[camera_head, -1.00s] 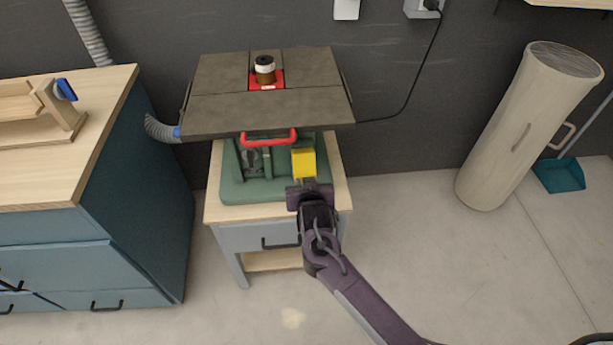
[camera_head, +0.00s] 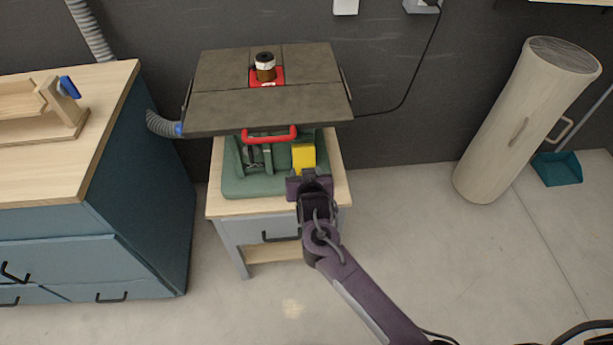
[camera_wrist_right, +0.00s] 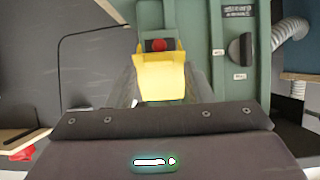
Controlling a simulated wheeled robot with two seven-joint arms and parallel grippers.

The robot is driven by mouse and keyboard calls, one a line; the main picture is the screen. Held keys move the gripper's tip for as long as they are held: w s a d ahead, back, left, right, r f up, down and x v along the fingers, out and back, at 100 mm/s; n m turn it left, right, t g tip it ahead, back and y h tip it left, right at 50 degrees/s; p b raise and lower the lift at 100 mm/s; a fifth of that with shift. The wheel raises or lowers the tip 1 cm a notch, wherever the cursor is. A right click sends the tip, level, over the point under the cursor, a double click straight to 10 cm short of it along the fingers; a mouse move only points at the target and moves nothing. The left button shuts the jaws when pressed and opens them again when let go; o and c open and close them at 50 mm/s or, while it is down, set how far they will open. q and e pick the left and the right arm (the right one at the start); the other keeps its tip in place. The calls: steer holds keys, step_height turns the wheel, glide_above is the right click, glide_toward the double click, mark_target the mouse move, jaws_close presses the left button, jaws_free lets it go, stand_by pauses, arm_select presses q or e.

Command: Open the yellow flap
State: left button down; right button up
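The yellow flap (camera_head: 303,157) is on the front right of the green machine body (camera_head: 262,185), under the dark table top. In the right wrist view the yellow flap (camera_wrist_right: 160,80) is straight ahead, with a red button (camera_wrist_right: 158,45) showing just beyond its far edge. My right gripper (camera_head: 307,180) is just in front of and below the flap. Its two fingers, blurred in the wrist view, lie on either side of the flap and look apart. I cannot tell whether they touch it. My left gripper is not in view.
A red handle (camera_head: 270,136) sits left of the flap, below the overhanging dark table top (camera_head: 265,105). A blue cabinet (camera_head: 150,190) stands to the left. A grey hose (camera_head: 160,124) joins the machine. A pale cylinder (camera_head: 522,125) stands right, with open floor between.

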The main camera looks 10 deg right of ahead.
steer(key=shift+f, duration=0.25)
steer(key=shift+s, duration=0.15)
steer(key=v, duration=0.7)
steer(key=shift+s+r, duration=0.25)
